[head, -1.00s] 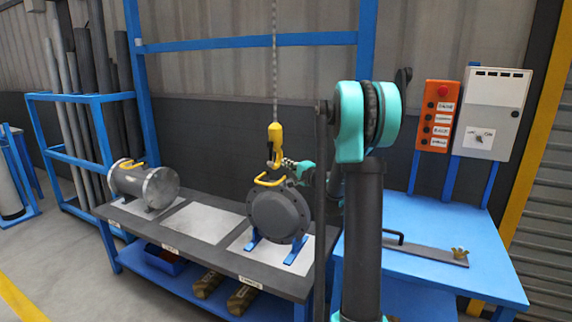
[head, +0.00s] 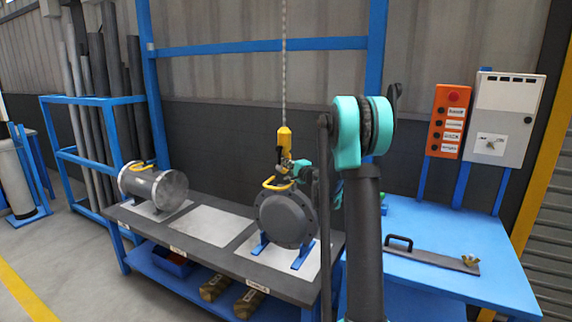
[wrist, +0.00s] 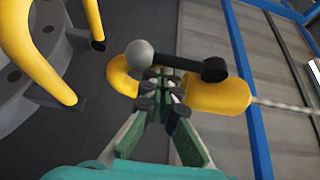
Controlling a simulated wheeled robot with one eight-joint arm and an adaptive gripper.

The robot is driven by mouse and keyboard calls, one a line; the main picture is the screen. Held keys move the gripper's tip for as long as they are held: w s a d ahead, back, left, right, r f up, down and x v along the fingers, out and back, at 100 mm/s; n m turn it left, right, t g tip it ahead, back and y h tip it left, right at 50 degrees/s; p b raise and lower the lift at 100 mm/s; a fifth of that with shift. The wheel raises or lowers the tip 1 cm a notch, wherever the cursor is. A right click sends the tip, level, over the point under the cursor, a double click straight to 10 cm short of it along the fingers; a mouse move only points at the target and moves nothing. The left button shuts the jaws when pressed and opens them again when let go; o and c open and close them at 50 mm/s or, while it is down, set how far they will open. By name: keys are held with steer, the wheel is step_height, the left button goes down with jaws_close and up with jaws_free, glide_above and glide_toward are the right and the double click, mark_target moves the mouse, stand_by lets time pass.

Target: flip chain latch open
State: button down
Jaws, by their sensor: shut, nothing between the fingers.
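The yellow chain hook (head: 284,138) hangs on a chain above the dark flanged shell (head: 287,216). In the wrist view its yellow body (wrist: 222,94) is at right and its curved hook end (wrist: 120,74) at left. The latch, a dark lever with a grey ball end (wrist: 139,53), lies across the hook's upper side. My gripper (wrist: 159,84) is shut and empty, its tips at the hook just below the lever; I cannot tell whether they touch it. In the head view my gripper (head: 287,167) partly covers the hook's lower end.
The shell's yellow lifting handle (wrist: 40,55) is close by at left in the wrist view. A blue table (head: 455,240) with a handled bar (head: 435,257) is at right.

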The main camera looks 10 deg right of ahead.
mark_target(279, 160)
steer(key=shift+s+a+m+g, duration=0.25)
steer(key=shift+s+m+g, duration=0.05)
steer(key=shift+m, duration=0.2)
steer(key=m+g, duration=0.1)
steer(key=s+a+m+g, duration=0.1)
steer(key=m, duration=0.1)
steer(key=shift+s+r+h, duration=0.15)
steer(key=shift+s+h, duration=0.15)
steer(key=m+g, duration=0.1)
steer(key=s+a+r+m+g+y, duration=0.1)
steer(key=m+g, duration=0.1)
steer(key=s+a+r+m+g, duration=0.1)
steer(key=m, duration=0.1)
steer(key=shift+s+r, duration=0.25)
steer(key=r+m+g+y, duration=0.2)
steer(key=m, duration=0.1)
steer(key=r+m+g+y, duration=0.1)
steer(key=r+g, duration=0.1)
steer(key=shift+s+a+r+m, duration=0.1)
steer(key=shift+s+a+m, duration=0.15)
steer(key=shift+s+m, duration=0.1)
steer(key=shift+r, duration=0.1)
stand_by(0.4)
steer(key=shift+d, duration=0.1)
stand_by(0.4)
